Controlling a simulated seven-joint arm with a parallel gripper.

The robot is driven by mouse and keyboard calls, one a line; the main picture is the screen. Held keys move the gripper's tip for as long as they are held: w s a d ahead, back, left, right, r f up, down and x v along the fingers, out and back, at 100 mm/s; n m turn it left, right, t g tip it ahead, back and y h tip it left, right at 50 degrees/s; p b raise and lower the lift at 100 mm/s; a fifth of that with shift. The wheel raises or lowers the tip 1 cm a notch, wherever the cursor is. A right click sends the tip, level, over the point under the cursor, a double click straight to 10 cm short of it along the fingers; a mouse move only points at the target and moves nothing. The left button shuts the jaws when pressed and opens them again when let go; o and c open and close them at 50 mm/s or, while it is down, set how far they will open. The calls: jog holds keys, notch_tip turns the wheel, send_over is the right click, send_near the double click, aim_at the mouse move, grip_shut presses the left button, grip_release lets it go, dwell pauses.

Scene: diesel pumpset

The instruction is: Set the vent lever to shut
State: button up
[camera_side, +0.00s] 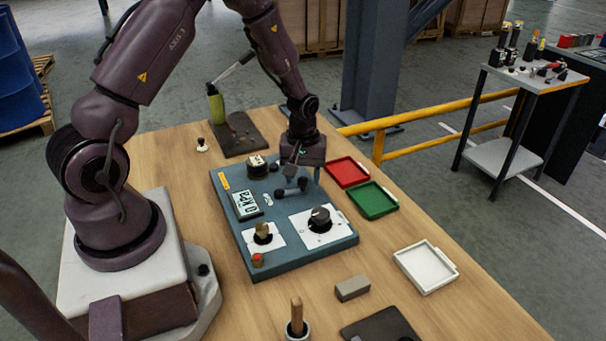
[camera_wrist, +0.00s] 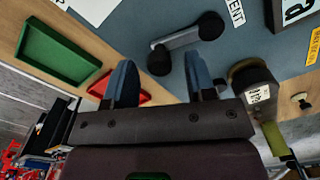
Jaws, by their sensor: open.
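The vent lever (camera_side: 291,190) is a dark grey bar with a round knob at each end, on the blue-grey panel (camera_side: 285,258). In the wrist view the lever (camera_wrist: 185,40) lies slantwise, its larger knob toward the white VENT label (camera_wrist: 237,11) and its smaller knob nearer my fingers. My gripper (camera_side: 296,175) hangs over the back of the panel, close to the lever.
The panel also carries a dark rotary knob (camera_side: 320,215), a brass knob (camera_side: 262,232), a red button (camera_side: 257,260), a display (camera_side: 246,204) and a round labelled cap (camera_side: 257,162). Red (camera_side: 347,172), green (camera_side: 373,201) and white (camera_side: 425,266) trays lie to the right. A green-bodied hand pump (camera_side: 216,104) stands behind.

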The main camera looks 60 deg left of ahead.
jog(key=shift+f, duration=0.15)
jog(key=c, duration=0.9)
jog(key=shift+d, duration=0.1)
jog(key=d+m, duration=0.1)
jog(key=m, duration=0.1)
jog(key=s+d+m, duration=0.1)
jog(key=m, duration=0.2)
jog(key=shift+d, duration=0.1)
jog(key=m, duration=0.2)
jog(key=s+d+m, duration=0.1)
jog(key=shift+s+m, duration=0.2)
jog(key=shift+m, duration=0.2)
jog(key=shift+s+d+m, duration=0.15)
jog(key=shift+s+m, duration=0.15)
jog(key=shift+m, duration=0.35)
jog(key=shift+s+d+m, duration=0.15)
jog(key=shift+s+m, duration=0.1)
jog(key=shift+m, duration=0.4)
